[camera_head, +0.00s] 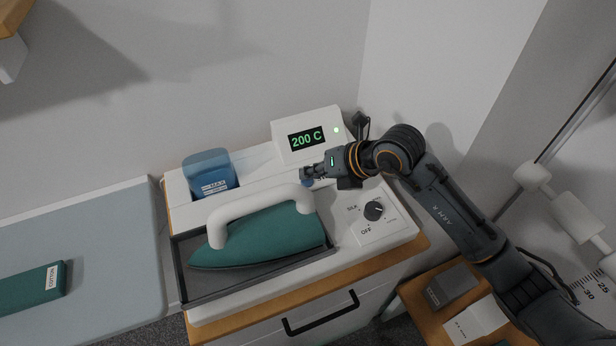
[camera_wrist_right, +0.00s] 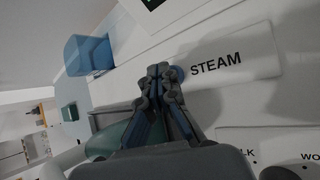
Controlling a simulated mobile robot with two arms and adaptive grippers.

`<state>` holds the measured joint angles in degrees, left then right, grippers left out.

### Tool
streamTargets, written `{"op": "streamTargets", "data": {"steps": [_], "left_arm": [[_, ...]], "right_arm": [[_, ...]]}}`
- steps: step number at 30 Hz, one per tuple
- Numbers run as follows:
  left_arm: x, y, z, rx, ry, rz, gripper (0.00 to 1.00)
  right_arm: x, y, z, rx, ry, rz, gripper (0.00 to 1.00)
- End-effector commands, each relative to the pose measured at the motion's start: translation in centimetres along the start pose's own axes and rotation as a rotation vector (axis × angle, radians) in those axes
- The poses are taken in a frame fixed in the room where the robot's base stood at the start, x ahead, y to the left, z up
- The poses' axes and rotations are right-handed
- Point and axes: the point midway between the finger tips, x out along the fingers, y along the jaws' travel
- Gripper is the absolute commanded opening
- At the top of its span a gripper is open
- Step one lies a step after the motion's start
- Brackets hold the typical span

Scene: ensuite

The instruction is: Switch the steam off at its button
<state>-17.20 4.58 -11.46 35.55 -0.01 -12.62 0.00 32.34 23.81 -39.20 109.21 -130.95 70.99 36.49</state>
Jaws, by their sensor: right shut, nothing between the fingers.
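My left gripper is out of view.
A green iron (camera_head: 265,240) with a white handle rests in the dark tray (camera_head: 250,283) in front. A blue water tank (camera_head: 209,174) stands left, a black dial (camera_head: 374,210) right. A teal COTTON block (camera_head: 35,288) lies on the ironing board (camera_head: 90,240).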

Motion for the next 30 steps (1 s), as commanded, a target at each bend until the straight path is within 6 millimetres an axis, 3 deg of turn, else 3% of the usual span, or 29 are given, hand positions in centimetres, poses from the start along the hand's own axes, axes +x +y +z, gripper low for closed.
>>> {"op": "streamTargets", "data": {"steps": [6, 17, 30], "left_arm": [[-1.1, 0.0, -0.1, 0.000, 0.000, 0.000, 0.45], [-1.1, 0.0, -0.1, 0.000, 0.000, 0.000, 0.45], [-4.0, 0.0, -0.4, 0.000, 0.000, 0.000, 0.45]], "right_arm": [[-1.0, 0.7, 0.7, -0.001, -0.001, 0.000, 0.00], [-1.1, 0.8, 0.8, -0.001, -0.002, 0.001, 0.00], [-3.9, 2.8, 2.9, -0.001, -0.002, 0.000, 0.00]]}}
